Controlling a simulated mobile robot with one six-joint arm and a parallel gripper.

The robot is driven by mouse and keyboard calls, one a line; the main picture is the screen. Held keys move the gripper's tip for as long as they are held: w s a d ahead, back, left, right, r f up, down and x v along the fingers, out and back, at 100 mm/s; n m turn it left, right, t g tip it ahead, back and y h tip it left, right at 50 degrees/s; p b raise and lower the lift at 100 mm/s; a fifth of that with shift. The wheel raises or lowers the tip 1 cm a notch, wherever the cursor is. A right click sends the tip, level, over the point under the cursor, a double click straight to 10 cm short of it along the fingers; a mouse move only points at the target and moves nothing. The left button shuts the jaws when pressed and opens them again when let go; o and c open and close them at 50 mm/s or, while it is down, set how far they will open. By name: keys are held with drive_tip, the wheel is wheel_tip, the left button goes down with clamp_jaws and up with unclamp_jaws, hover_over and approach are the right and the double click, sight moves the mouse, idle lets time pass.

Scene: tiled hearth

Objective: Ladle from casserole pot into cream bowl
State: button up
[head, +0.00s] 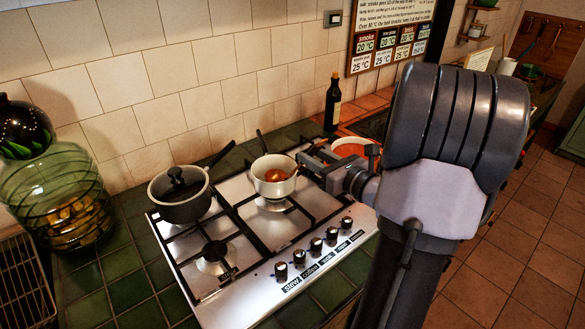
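A cream vessel (272,188) stands on the hob's back middle burner, with a dark handle pointing up and left. A copper-coloured ladle bowl (275,175) shows inside it, and a thin stem seems to run right toward my gripper. My gripper (306,162) is just right of the cream vessel's rim, pointing left. Its fingertips are small and partly overlapped, so I cannot tell whether they hold the ladle's stem. An orange-red casserole pot (352,141) stands behind my wrist at the hob's right, its front and most of its inside hidden.
A dark lidded pan (181,208) stands at the hob's (240,284) left, with its handle toward the wall. A dark bottle (333,104) stands behind the casserole pot. A green glass jar (62,205) is at far left. The front left burner (214,256) is bare.

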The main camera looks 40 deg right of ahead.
clamp_jaws()
wheel_tip(320, 180, up, 10)
drive_tip(key=p, duration=0.8)
drive_tip(key=shift+f, duration=0.5)
